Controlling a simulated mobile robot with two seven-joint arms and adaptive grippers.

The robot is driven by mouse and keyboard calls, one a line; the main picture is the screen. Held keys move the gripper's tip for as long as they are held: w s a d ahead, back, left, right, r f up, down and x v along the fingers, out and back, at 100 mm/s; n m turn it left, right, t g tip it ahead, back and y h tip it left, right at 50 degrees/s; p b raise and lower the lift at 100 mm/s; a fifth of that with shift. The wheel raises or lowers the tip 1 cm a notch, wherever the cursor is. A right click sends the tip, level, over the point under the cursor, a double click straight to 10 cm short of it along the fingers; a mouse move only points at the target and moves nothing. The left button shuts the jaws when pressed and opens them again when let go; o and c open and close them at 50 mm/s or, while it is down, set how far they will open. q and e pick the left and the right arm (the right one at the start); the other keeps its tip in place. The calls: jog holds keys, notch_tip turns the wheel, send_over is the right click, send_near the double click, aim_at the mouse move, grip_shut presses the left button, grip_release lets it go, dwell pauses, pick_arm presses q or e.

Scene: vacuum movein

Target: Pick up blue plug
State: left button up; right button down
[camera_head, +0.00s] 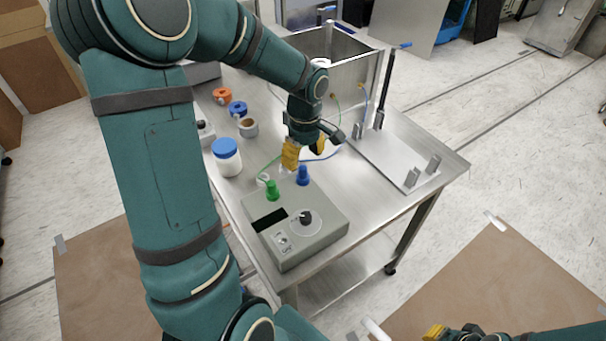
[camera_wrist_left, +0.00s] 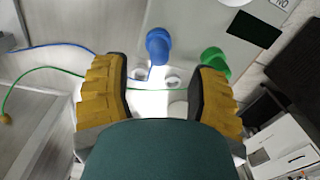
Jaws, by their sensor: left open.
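The blue plug (camera_head: 302,175) stands on the back part of a grey control box (camera_head: 322,246), with a blue cable running from it. A green plug (camera_head: 271,190) stands to its left. My left gripper (camera_head: 305,156) is just behind the blue plug, open and empty, with yellow fingertips. In the left wrist view the blue plug (camera_wrist_left: 158,44) lies ahead of the open fingers, roughly between their lines, and the green plug (camera_wrist_left: 214,60) is near the right finger's tip. My right gripper (camera_head: 434,332) shows only in part at the bottom edge, far from the box.
A white jar with a blue lid (camera_head: 227,158) and several small containers stand on the table's left. A metal tank (camera_head: 335,65) and a black rod (camera_head: 385,90) stand at the back. The table's right front (camera_head: 375,205) is bare.

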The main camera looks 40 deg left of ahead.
aim_at(303, 166)
pick_arm(q)
jog(key=shift+a+f+b, duration=0.1)
jog(key=shift+f+b, duration=0.4)
jog(key=shift+f, duration=2.25)
grip_shut()
